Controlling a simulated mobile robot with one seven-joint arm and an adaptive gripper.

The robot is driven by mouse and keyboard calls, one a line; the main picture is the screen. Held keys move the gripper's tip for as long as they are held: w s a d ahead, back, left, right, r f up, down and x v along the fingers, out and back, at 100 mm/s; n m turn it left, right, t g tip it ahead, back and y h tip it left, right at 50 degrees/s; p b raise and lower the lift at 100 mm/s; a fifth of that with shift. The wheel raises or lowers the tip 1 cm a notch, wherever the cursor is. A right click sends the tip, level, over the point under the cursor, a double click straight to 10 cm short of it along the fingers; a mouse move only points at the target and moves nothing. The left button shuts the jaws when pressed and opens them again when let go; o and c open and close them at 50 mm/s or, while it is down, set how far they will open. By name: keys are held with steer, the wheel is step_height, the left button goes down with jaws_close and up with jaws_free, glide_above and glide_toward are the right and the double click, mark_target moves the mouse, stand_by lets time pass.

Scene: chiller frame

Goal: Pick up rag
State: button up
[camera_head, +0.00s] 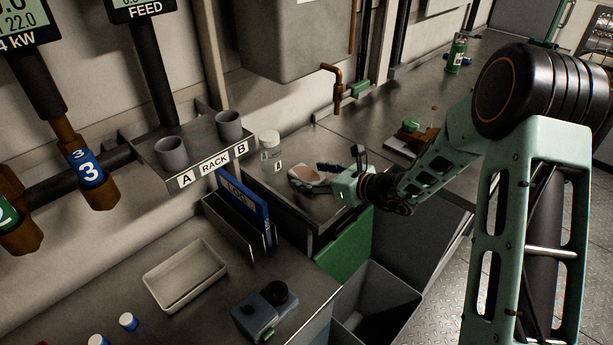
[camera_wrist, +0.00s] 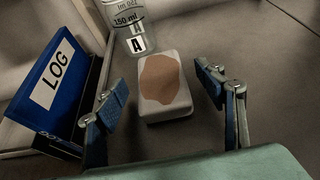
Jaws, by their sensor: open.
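A folded whitish rag with a brown stain (camera_wrist: 163,86) lies flat on the metal counter in the wrist view. It also shows in the head view (camera_head: 305,174), partly hidden by my gripper. My gripper (camera_wrist: 160,95) is open and empty, with one blue-padded finger on each side of the rag. It also shows in the head view (camera_head: 330,172), low over the counter. The fingers look apart from the rag; how high they are above the counter I cannot tell.
A clear bottle marked A (camera_wrist: 130,28) stands just behind the rag. The blue LOG binder (camera_wrist: 56,80) stands in a holder close to the left finger. A cup rack (camera_head: 195,150), a shallow tray (camera_head: 150,288) and an open grey bin (camera_head: 416,292) are nearby.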

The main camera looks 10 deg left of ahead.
mark_target(308, 175)
steer(key=shift+x, duration=1.2)
steer(key=c, duration=1.4)
steer(key=shift+r, duration=0.15)
steer(key=shift+r, duration=0.25)
steer(key=r, duration=0.3)
steer(key=shift+s+d+r, duration=0.15)
steer(key=shift+s+d, duration=0.05)
steer(key=shift+d, duration=0.05)
steer(key=s+r, duration=0.1)
steer(key=s+d+r, duration=0.1)
steer(key=r, duration=0.1)
steer(key=s+d+r, duration=0.1)
steer(key=r, duration=0.1)
steer(key=shift+s+d, duration=0.15)
steer(key=shift+s, duration=0.2)
steer(key=s+d+r, duration=0.1)
steer(key=s, duration=0.1)
steer(key=s+d+r, duration=0.1)
steer(key=s+d, duration=0.1)
steer(key=s, duration=0.1)
steer(key=s+d+r, duration=0.1)
steer(key=s+r, duration=0.1)
steer(key=shift+s+d, duration=0.4)
